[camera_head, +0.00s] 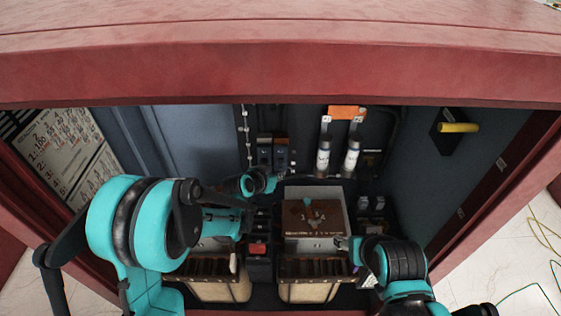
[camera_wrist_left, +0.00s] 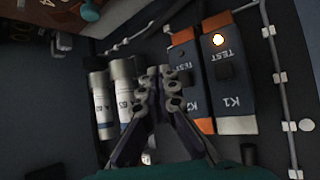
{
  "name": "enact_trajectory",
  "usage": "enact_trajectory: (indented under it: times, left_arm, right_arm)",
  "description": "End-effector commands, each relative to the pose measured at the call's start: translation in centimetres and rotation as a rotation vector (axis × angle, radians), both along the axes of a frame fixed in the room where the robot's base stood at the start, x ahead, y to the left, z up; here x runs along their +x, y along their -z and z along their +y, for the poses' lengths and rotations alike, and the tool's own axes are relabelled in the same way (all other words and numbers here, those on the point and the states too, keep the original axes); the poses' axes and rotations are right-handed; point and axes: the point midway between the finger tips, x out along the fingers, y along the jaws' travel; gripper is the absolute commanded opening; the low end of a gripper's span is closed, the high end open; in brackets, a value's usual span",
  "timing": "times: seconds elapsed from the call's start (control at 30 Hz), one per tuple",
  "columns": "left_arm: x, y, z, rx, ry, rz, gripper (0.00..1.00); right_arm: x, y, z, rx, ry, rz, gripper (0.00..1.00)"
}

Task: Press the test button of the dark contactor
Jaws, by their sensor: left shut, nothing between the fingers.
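Two contactors sit side by side on the back panel. K1 (camera_wrist_left: 236,88) has a lit lamp (camera_wrist_left: 218,40). K2 (camera_wrist_left: 195,92), the dark contactor, has an unlit lamp, with its test button (camera_wrist_left: 186,77) below the word TEST. In the head view, K2 (camera_head: 281,155) is small, right of K1 (camera_head: 264,156). My left gripper (camera_wrist_left: 161,76) is shut and empty, its fingertips beside K2 in the wrist view; I cannot tell whether they touch it. In the head view, the left gripper (camera_head: 272,180) is below the contactors. My right gripper (camera_head: 346,243) is low on the right, its fingers unclear.
Two white fuses (camera_head: 323,156) stand right of the contactors and also show in the wrist view (camera_wrist_left: 102,103). A brown box (camera_head: 317,215) in a white frame is below. A yellow handle (camera_head: 459,127) is on the right wall. A red cabinet edge (camera_head: 280,70) runs across the top.

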Motion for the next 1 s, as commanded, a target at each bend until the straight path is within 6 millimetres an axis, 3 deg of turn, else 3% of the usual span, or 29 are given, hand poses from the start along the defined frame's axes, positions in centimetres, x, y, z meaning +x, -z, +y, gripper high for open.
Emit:
enact_trajectory:
  times: [0.3, 1.0]
  left_arm:
    - [2.2, 0.1, 0.0, 0.000, 0.000, 0.000, 0.00]
    - [2.3, 0.1, 0.0, 0.000, 0.000, 0.000, 0.00]
  right_arm:
    - [0.0, 0.3, 0.0, 0.000, 0.000, 0.000, 0.54]
    - [0.0, 0.3, 0.0, 0.000, 0.000, 0.000, 0.54]
